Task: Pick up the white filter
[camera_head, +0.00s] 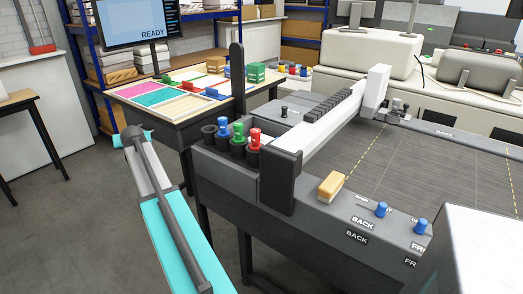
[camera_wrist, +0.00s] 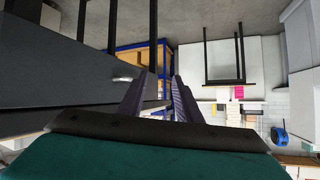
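I cannot make out a white filter for certain in either view. A small white oval thing (camera_wrist: 122,79) shows in the wrist view beside a dark panel, left of my fingers; I cannot tell what it is. My gripper (camera_wrist: 160,82) has its two dark ribbed fingers apart, with nothing seen between them. In the head view my teal and grey arm rises from the bottom centre-left, and its far end is beside the grey machine's left side, clear of the sample table.
A large grey cutting machine (camera_head: 225,172) fills the right, with red, green, blue and black holders at its corner and a yellow-and-white block (camera_head: 331,187) on its edge. A table (camera_head: 150,110) with coloured panels stands behind. Open floor (camera_head: 60,215) lies at left.

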